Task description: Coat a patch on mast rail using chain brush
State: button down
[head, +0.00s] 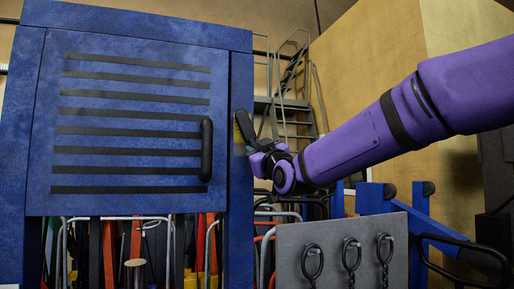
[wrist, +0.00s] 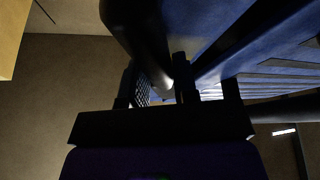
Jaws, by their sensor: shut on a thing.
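The chain brush (head: 244,125), dark with a thin yellowish edge on its left side, is held upright by my gripper (head: 255,148) in the head view. My gripper is shut on it, at the right side of the blue frame. The blue upright (head: 240,85) behind the brush looks like the mast rail. I cannot tell whether the bristles touch it. In the wrist view, my gripper's dark fingers (wrist: 155,85) close around a large dark shape (wrist: 138,30), likely the brush. The rail's blue surface (wrist: 215,20) is beyond, in shadow.
A blue slatted panel (head: 130,185) with a black upright handle (head: 206,150) is left of the brush. Below right, a grey board (head: 330,240) carries several dark hooks. A metal stair (head: 290,105) stands behind. Tools crowd beneath the panel.

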jog(key=shift+f, duration=5.6)
jog(key=s+d, duration=0.1)
jog(key=s, duration=0.4)
jog(key=shift+s+d, duration=0.35)
jog(key=shift+s, duration=0.05)
jog(key=s, duration=0.3)
jog(key=shift+d, duration=0.4)
jog(key=shift+w, duration=0.15)
jog(key=w+a, duration=0.2)
jog(key=w, duration=0.4)
jog(key=shift+w, duration=0.3)
